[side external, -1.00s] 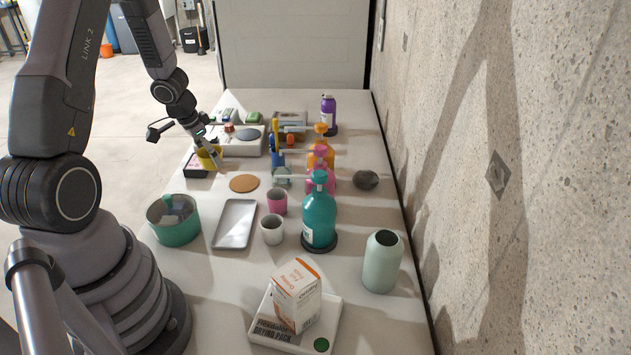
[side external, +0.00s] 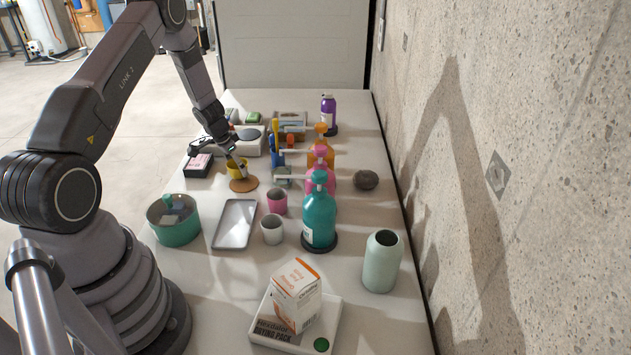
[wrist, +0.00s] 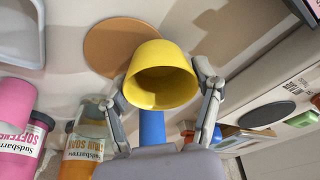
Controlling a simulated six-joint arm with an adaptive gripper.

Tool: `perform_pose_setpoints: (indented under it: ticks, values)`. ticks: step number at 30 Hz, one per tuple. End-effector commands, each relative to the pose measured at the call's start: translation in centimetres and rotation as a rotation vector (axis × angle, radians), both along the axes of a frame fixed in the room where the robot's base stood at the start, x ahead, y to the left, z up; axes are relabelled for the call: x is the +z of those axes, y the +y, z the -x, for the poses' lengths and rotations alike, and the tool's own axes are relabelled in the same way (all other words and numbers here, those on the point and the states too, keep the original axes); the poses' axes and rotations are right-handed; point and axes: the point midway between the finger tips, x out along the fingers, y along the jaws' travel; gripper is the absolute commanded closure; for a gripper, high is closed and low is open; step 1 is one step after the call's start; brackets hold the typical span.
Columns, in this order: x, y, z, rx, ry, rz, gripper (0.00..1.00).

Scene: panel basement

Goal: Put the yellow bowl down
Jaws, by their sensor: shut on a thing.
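My gripper (wrist: 163,78) is shut on the yellow bowl (wrist: 160,90), with one finger on each side of it. The bowl's open mouth faces the wrist camera and looks empty. In the side view, my gripper (side external: 238,162) holds the bowl (side external: 232,170) at the far edge of a round brown mat (side external: 244,186). The bowl overlaps part of the mat in both views. I cannot tell whether its base touches anything. The mat also shows behind the bowl in the wrist view (wrist: 100,48).
A grey tray (side external: 226,228), pink cup (side external: 277,202) and white cup (side external: 272,234) stand nearer the camera. A green pot (side external: 178,230) is at left. Pump bottles, including a teal one (side external: 319,215), stand right of the mat. A black-and-pink box (side external: 198,165) lies left of the bowl.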

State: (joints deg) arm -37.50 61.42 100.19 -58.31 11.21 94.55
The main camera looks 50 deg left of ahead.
Motion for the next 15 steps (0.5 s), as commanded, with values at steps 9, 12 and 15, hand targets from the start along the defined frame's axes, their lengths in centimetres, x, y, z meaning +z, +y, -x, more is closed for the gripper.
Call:
perform_pose_setpoints:
  ticks: [9, 12, 15]
  values:
    - [-0.69, 0.05, 0.00, 0.000, 0.000, -0.003, 0.71]
    - [-0.87, 0.04, 0.03, 0.001, 0.000, -0.002, 0.71]
    - [-0.92, 0.04, 0.02, 0.001, 0.000, -0.002, 0.27]
